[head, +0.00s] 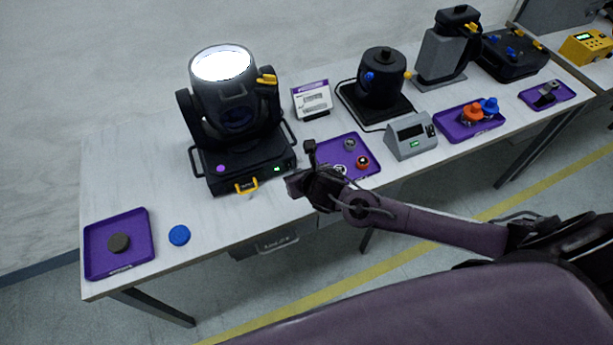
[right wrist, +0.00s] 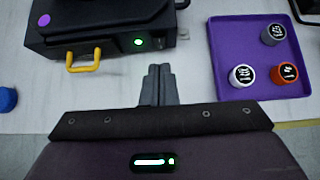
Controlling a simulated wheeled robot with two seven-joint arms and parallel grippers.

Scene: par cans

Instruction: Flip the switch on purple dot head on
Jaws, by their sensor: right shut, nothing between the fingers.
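The purple dot head is a black moving-head light (head: 235,110) at the left part of the table, its round lens glowing white. Its base (head: 245,165) carries a purple dot (head: 220,168), a yellow handle (head: 246,186) and a green light. The base also shows in the right wrist view (right wrist: 100,30), with the green light (right wrist: 138,42) lit. A dark detail right of that light may be the switch; its position is too small to tell. My right gripper (head: 292,185) is shut and empty, its fingertips (right wrist: 158,72) just in front of the base's right front. My left gripper is out of view.
A purple tray (head: 325,150) with several small round parts lies right of the base. A sign (head: 312,100), a second black head (head: 380,78) and a grey box (head: 410,137) stand farther right. A blue disc (head: 179,235) and another purple tray (head: 143,220) lie left.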

